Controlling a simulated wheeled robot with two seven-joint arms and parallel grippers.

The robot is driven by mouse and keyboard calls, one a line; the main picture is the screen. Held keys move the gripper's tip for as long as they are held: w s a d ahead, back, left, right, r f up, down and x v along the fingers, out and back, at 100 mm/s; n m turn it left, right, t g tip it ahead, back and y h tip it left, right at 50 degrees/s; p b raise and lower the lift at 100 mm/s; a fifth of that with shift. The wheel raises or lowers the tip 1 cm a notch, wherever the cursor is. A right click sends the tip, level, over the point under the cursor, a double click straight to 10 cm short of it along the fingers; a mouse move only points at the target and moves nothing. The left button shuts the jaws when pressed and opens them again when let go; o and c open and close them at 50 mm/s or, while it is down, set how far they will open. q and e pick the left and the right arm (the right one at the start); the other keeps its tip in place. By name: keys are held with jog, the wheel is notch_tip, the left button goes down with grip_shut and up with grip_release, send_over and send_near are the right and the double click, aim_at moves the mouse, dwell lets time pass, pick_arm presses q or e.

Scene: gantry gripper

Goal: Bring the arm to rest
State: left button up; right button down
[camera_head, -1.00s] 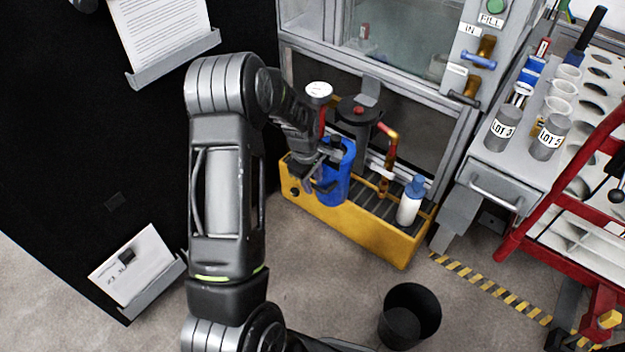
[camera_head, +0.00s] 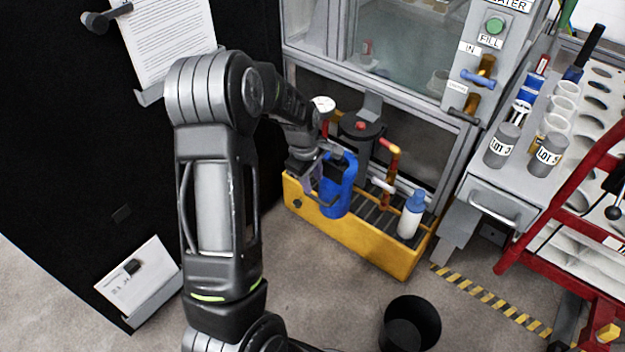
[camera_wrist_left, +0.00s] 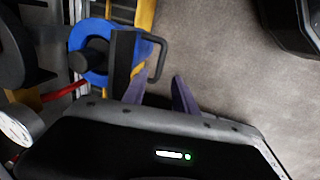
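My left arm (camera_head: 215,205) comes in from the left and bends over toward a yellow crate. My left gripper (camera_head: 312,187) is beside a blue container (camera_head: 340,187) with a dark handle, which stands at the crate's left part. In the left wrist view the two purple fingers (camera_wrist_left: 163,92) are spread, with floor showing between them. The blue container (camera_wrist_left: 88,42) is at upper left there, and its handle (camera_wrist_left: 160,58) is close to the left finger; I cannot tell whether they touch. My right gripper is not in view.
The yellow crate (camera_head: 350,240) also holds a white bottle with a blue cap (camera_head: 411,215). A black bin (camera_head: 400,335) stands on the floor. A glass-fronted cabinet (camera_head: 400,50) is behind, a red-framed rack (camera_head: 540,225) at right, a black panel (camera_head: 60,130) at left. Floor is clear between crate and bin.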

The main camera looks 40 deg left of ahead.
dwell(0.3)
pick_arm(q)
jog(key=s+d+f+m+h, duration=0.1)
jog(key=s+d+f+m, duration=0.1)
jog(key=d+f+m, duration=0.5)
jog(key=s+d+f+h, duration=0.1)
jog(key=s+d+f, duration=0.3)
jog(key=d, duration=0.6)
jog(key=s+d+f+m+h, duration=0.1)
jog(key=s+d+f+m, duration=0.15)
jog(key=s+d, duration=0.3)
jog(key=s+d+f+m+g, duration=0.1)
jog(key=s+d+f+m, duration=0.1)
jog(key=s+d+m, duration=0.3)
jog(key=s+d+f+m+h, duration=0.1)
jog(key=s+d+f, duration=0.15)
jog(key=d, duration=0.45)
notch_tip(320, 180, up, 24)
jog(key=s+d+m+p, duration=0.1)
jog(key=s+p, duration=0.1)
jog(key=p, duration=2.2)
jog(key=shift+s+r, duration=0.2)
